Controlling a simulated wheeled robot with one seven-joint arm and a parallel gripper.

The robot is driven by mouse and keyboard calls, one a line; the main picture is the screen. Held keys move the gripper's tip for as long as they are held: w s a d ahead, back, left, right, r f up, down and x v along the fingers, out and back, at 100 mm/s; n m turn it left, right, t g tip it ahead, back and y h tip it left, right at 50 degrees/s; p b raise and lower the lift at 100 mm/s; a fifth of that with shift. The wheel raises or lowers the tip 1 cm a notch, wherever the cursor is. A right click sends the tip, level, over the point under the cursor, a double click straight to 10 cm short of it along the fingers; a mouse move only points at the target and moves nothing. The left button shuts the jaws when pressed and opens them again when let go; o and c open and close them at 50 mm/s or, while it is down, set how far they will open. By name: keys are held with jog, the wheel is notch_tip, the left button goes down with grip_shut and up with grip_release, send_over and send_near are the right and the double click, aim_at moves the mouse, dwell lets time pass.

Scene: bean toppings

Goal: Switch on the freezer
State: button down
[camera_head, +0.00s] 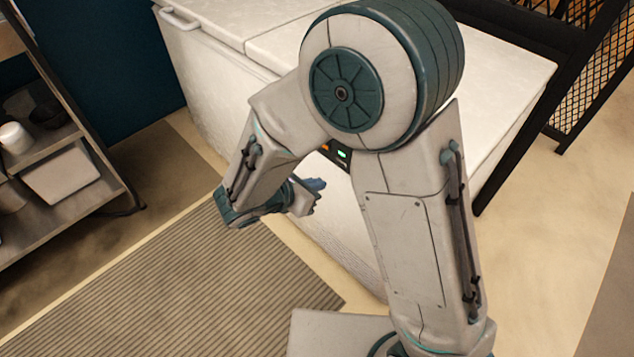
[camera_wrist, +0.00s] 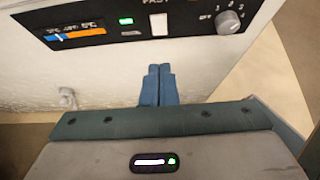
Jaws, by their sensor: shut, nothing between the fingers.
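The white chest freezer (camera_head: 210,85) stands beyond my arm in the head view, its lid closed. Its dark control panel (camera_head: 337,153) shows a small lit green light and is partly hidden by my arm. In the wrist view the panel (camera_wrist: 90,25) has an orange and blue temperature strip, a green-white light (camera_wrist: 131,33), a white switch (camera_wrist: 159,24) and a grey knob (camera_wrist: 229,21) with numbers round it. My gripper (camera_wrist: 159,72) has its blue fingers together, empty, just below the panel and apart from the switch. In the head view my gripper (camera_head: 318,185) is beside the freezer's front.
A metal shelf unit (camera_head: 75,195) with bowls and a white tub (camera_head: 62,172) stands at the left. A ribbed mat (camera_head: 190,285) lies on the floor before the freezer. A black mesh partition (camera_head: 585,75) is at the right. A small knob (camera_wrist: 67,97) sticks out of the freezer wall.

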notch_tip(320, 180, down, 8)
jog(key=s+a+m+t+h, duration=0.1)
jog(key=m+t+h, duration=0.2)
jog(key=m, duration=1.5)
jog(key=shift+s+a+r+t, duration=0.15)
jog(key=shift+s+t, duration=0.2)
jog(key=shift+t, duration=0.15)
jog(key=x, duration=1.4)
